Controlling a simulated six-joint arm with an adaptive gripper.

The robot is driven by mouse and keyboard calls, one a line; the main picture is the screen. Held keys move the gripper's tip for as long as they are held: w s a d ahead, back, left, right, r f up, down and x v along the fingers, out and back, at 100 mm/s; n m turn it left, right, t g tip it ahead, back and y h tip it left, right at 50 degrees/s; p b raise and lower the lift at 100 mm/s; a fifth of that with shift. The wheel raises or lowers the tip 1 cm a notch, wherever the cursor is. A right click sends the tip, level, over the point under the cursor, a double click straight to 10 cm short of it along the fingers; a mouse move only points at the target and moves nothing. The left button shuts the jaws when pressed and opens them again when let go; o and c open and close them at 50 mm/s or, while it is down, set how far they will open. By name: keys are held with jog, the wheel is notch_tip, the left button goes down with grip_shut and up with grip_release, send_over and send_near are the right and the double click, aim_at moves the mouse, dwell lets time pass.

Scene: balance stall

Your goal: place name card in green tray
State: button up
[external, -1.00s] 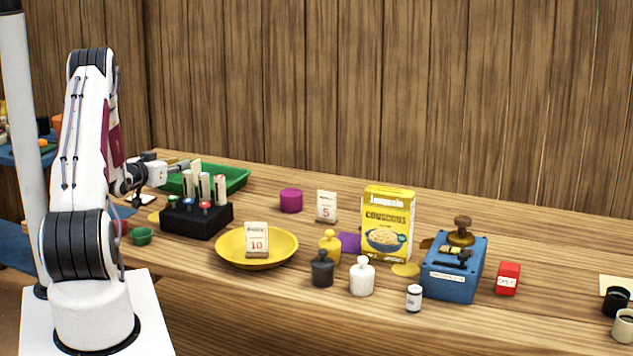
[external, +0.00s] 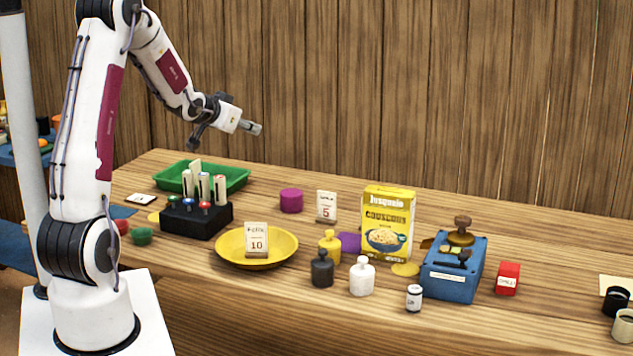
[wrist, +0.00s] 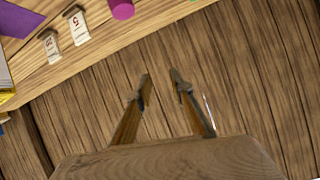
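The green tray (external: 238,180) sits at the back left of the table, behind the black rack. A pale upright piece (external: 196,165) shows at the tray, partly hidden by the rack's tubes; I cannot tell whether it is the name card. A small white card (external: 141,199) with a dark mark lies flat left of the tray. My gripper (external: 256,129) is raised in the air, right of and above the tray. In the wrist view its two fingers (wrist: 162,80) are apart with nothing between them.
A black rack (external: 190,221) with upright tubes stands before the tray. A number card (external: 256,240) stands on the yellow plate (external: 285,243); another (external: 326,206) stands near a purple cylinder (external: 291,200). The couscous box (external: 388,225) and blue device (external: 455,272) are to the right.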

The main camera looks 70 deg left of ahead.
jog(key=s+d+r+m+g+h, duration=0.1)
jog(key=s+d+r+h, duration=0.15)
jog(key=d, duration=1.15)
jog(key=s+d+r+m+g+h, duration=0.1)
jog(key=d+r, duration=0.3)
jog(key=d, duration=1)
jog(key=s+d+f+m+g+h, duration=0.2)
jog(key=s+d+m+h, duration=0.2)
jog(key=s+d, duration=1.3)
jog(key=d, duration=0.3)
jog(key=shift+s+h, duration=0.25)
jog(key=shift+h, duration=0.1)
